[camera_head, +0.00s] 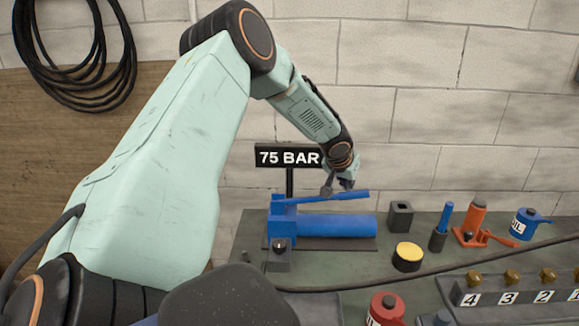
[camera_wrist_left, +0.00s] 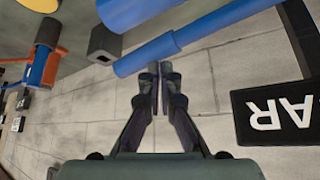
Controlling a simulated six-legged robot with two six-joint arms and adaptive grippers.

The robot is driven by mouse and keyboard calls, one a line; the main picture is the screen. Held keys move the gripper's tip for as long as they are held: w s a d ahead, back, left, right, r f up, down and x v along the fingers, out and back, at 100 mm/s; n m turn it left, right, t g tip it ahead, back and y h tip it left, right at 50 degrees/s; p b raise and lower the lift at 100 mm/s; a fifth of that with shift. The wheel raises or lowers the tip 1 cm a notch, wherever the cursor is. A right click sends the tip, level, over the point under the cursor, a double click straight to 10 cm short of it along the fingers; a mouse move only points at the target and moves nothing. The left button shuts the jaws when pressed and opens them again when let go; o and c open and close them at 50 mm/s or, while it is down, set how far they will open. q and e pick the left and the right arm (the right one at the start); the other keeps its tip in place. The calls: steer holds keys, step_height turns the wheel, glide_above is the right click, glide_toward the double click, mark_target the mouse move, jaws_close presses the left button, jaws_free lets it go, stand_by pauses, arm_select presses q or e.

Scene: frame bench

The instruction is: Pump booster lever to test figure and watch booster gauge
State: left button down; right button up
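The blue booster lever (camera_head: 312,196) lies nearly level above the blue booster pump (camera_head: 335,224) on the bench. A black sign (camera_head: 264,158) reading "75 BAR" stands behind it. My left gripper (camera_head: 346,187) is at the lever's right part, fingers pointing down. In the left wrist view, my left gripper's fingertips (camera_wrist_left: 160,72) are close together with a thin gap and nothing visible between them. The lever (camera_wrist_left: 147,54) runs just past the tips; I cannot tell whether they touch. I cannot make out a gauge dial. My right gripper is not in view.
Right of the pump are a black block (camera_head: 400,217), a yellow-topped round part (camera_head: 408,252), a blue-handled tool (camera_head: 444,220), an orange jack (camera_head: 473,226) and a blue oil can (camera_head: 526,223). A numbered valve block (camera_head: 510,292) and red can (camera_head: 386,306) stand in front. A cable crosses the bench.

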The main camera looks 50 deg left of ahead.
mark_target(346, 193)
arm_select(q)
step_height(346, 193, down, 3)
steer(key=shift+f+b, duration=0.1)
steer(key=shift+b, duration=1)
step_height(346, 193, up, 7)
steer(key=p, duration=0.5)
steer(key=shift+r, duration=0.2)
steer(key=shift+f, duration=0.2)
step_height(346, 193, down, 7)
steer(key=b, duration=0.6)
steer(key=shift+r, duration=0.1)
steer(key=shift+r+p, duration=2.35)
steer(key=shift+r, duration=1.2)
step_height(346, 193, up, 5)
steer(key=p, duration=0.3)
steer(key=shift+p, duration=0.35)
